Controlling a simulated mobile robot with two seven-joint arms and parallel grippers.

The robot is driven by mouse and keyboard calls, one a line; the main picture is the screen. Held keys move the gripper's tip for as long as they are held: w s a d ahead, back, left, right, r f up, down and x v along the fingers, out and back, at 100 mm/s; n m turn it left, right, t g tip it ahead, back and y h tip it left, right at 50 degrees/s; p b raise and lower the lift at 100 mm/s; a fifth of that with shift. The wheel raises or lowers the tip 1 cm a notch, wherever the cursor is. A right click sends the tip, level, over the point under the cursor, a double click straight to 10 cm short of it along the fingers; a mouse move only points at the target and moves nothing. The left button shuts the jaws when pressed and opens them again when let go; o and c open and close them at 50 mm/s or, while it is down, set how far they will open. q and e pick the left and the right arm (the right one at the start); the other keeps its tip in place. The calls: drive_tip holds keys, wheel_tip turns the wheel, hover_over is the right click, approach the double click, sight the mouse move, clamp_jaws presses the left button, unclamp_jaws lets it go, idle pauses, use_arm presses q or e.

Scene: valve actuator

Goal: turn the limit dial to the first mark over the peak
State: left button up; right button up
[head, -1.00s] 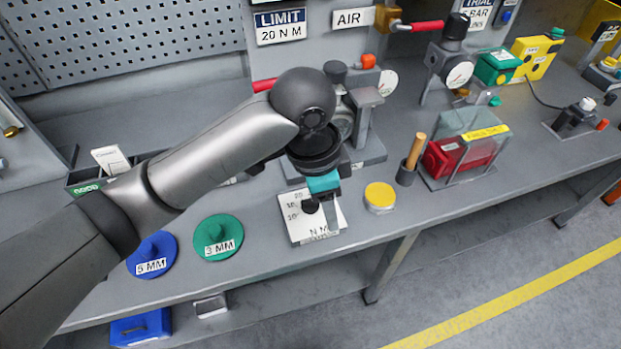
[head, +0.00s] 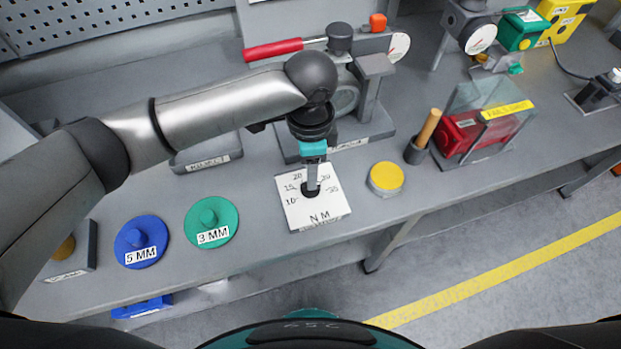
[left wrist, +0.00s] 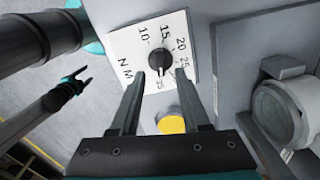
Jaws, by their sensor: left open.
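The limit dial is a black knob (left wrist: 160,62) on a white N M plate (head: 327,213) with numbered marks, including 10, 15, 20 and 25. My left gripper (head: 312,187) points down over the knob in the head view and hides part of it. In the left wrist view its two fingers (left wrist: 160,75) are open, one to each side of the knob; I cannot tell whether they touch it. The knob's pointer is too small to read surely. My right gripper (left wrist: 76,80) shows in the left wrist view, away from the plate, its fingers apart.
A yellow round button (head: 387,177) stands just right of the plate. Green (head: 211,220) and blue (head: 141,240) discs lie to its left. Behind stand a grey fixture (head: 374,90), a red-handled lever (head: 272,49) and a gauge (head: 399,46) too small to read.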

use_arm(q)
drive_tip(key=shift+f, duration=2.3)
clamp_jaws()
